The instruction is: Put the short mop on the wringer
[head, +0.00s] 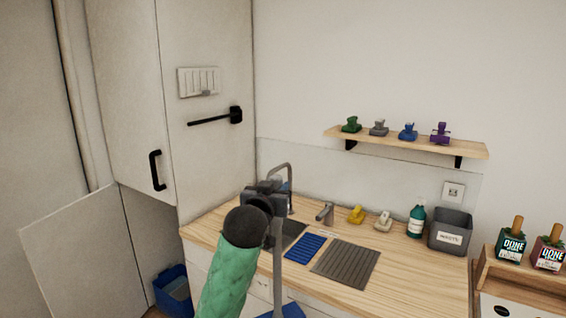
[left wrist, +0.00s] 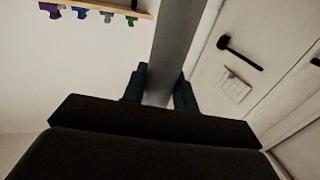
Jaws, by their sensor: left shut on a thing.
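My left gripper (head: 265,190) is shut on a straight grey shaft (head: 276,250), in front of the sink counter. The shaft runs down to a blue part (head: 285,311) at the bottom edge; this looks like the short mop, mostly cut off by the frame. In the left wrist view the fingers (left wrist: 160,90) close around the grey shaft (left wrist: 178,45). A blue bucket (head: 173,290) stands low by the open cupboard at left; I cannot make out a wringer on it. My right gripper is not in view.
The wooden counter (head: 410,268) holds a blue mat (head: 305,248), a grey drainer (head: 346,264), a teal bottle (head: 416,222) and a grey bin (head: 450,231). An open cupboard door (head: 85,262) stands out at left. A shelf (head: 400,143) hangs above.

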